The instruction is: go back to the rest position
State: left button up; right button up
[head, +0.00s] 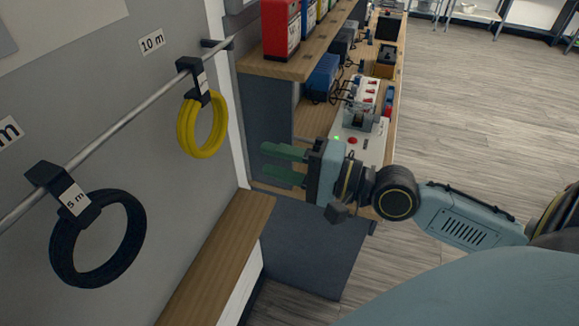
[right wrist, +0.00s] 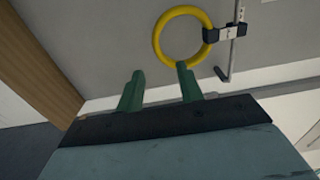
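My right gripper (head: 283,163) reaches in from the right in the head view, its two green fingers apart and pointing left. Nothing is between them. In the right wrist view the same gripper (right wrist: 159,82) is open and empty, with the yellow cable coil in front of its fingertips. The yellow coil (head: 181,137) hangs from a black holder (head: 196,82) on the wall rail, left of the gripper and apart from it. My left gripper is not in view.
A black coil (head: 60,262) hangs from a holder labelled 5 m on the metal rail (head: 130,118). A wooden bench with a shelf (head: 290,68) holds binders (head: 281,30) and devices near my right arm. A low wooden ledge (head: 215,255) lies below. The floor at right (head: 480,120) is clear.

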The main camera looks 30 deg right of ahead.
jog(key=shift+v, duration=1)
